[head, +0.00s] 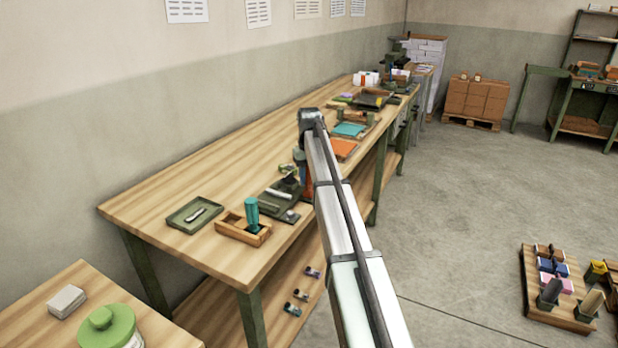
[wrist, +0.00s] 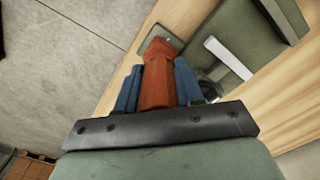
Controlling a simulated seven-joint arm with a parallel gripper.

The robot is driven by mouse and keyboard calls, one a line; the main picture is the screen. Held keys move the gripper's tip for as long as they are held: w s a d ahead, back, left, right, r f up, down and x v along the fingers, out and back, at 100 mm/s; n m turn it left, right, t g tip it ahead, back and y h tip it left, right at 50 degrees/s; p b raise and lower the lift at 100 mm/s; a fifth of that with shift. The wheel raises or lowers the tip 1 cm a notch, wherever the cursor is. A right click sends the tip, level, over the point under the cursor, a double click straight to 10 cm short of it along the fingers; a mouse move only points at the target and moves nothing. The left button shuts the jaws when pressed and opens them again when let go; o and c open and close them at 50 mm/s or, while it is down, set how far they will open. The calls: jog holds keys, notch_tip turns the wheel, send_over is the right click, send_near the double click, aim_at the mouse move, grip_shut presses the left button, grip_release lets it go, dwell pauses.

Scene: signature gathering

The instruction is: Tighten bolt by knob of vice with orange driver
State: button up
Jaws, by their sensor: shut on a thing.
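The orange driver (wrist: 157,72) stands between the blue fingers of my gripper (wrist: 158,88), which is shut on it. In the head view the driver (head: 307,184) shows as a narrow orange strip beside the vice, partly behind my arm. The dark green vice (head: 270,203) lies on the long bench with a pale bar on it. In the wrist view the vice (wrist: 242,38) is to the right of the driver. The driver's far end is over or close to a small grey-green plate (wrist: 176,43). The bolt and the driver's tip are hidden, and I cannot tell whether they touch.
A wooden box (head: 230,228) with an upright teal-handled tool (head: 252,212) and a green tray (head: 194,215) stand left of the vice. An orange mat (head: 342,148) and a teal mat (head: 350,129) lie farther along the bench (head: 160,192). The bench's left part is mostly clear.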

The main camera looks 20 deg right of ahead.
jog(key=shift+r, duration=0.2)
jog(key=shift+r, duration=2.1)
